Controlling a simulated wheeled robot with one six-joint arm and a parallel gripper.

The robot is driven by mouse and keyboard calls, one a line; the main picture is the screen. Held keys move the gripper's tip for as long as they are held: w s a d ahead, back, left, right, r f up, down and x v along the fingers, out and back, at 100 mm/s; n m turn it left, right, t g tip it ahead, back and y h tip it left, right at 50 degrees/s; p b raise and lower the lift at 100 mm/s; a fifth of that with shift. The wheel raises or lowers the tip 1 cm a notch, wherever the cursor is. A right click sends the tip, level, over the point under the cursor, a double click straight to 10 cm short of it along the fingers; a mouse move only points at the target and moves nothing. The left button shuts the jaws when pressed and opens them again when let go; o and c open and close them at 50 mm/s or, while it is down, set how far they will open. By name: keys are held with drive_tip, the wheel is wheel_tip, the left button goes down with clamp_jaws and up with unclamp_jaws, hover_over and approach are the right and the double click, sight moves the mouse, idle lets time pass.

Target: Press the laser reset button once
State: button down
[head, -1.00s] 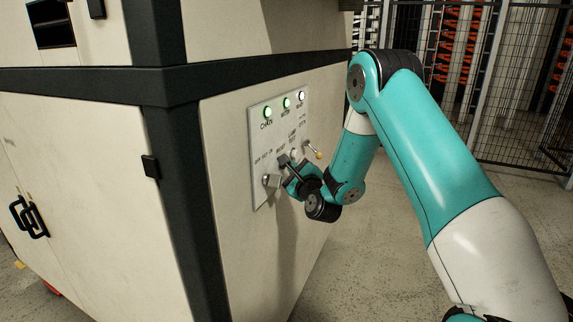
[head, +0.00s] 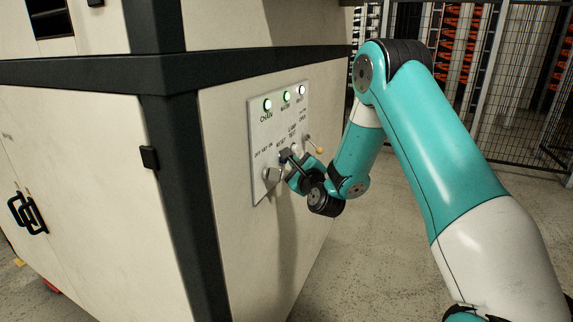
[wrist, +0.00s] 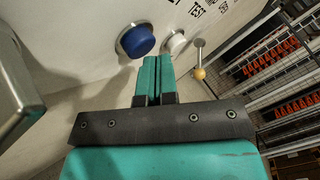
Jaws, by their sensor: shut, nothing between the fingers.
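The white control panel (head: 258,135) is on the side of the cream cabinet. In the wrist view a round blue button (wrist: 136,40) with a metal collar sticks out of it. The RESET label shows beside my gripper tip in the head view. My gripper (wrist: 156,59) is shut and empty, its teal fingers pointing at the panel. In the wrist view the fingertips lie below and right of the blue button, between it and a white button (wrist: 175,43). I cannot tell whether they touch anything. In the head view my gripper (head: 289,159) hides part of the lower controls.
A metal lever with a yellow ball (wrist: 199,73) stands right of the white button. A grey key-switch block (head: 272,175) is left of my gripper. Green-lit lamps (head: 267,105) and a white lamp (head: 302,90) line the top. Mesh fencing (head: 525,90) stands behind.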

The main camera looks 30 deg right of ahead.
drive_tip(key=shift+s+d+f, duration=0.15)
drive_tip(key=shift+s+d+b, duration=0.15)
drive_tip(key=shift+s+b, duration=0.1)
drive_tip(key=shift+b, duration=0.5)
drive_tip(key=s+d+b, duration=0.1)
drive_tip(key=s+b, duration=0.1)
drive_tip(key=b, duration=0.2)
drive_tip(key=s+d+b, duration=0.2)
drive_tip(key=b, duration=0.1)
drive_tip(key=shift+b, duration=0.4)
idle(0.4)
